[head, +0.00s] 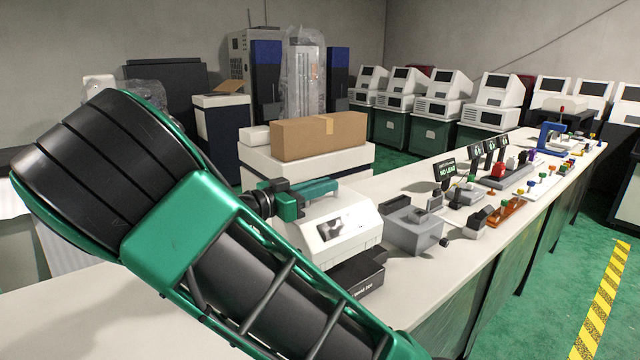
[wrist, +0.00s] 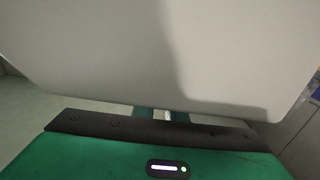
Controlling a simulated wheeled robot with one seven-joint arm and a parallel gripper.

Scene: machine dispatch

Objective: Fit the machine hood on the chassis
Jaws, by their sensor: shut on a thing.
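The white machine hood (head: 330,225) is a boxy cover with a dark panel on its front. My green gripper (head: 308,194) is shut on it from above. A dark low unit with a white label, which looks like the chassis (head: 358,279), stands on the bench below the hood's front right. The hood overlaps it in the picture; I cannot tell whether they touch. In the wrist view the pale hood (wrist: 150,50) fills the upper part, above my gripper (wrist: 165,115), and hides the chassis.
A grey machine (head: 412,230) stands just right of the hood. Behind is a cardboard box (head: 320,136) on a white stand. Small devices and signs line the bench (head: 420,290) to the right. The bench front left is clear.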

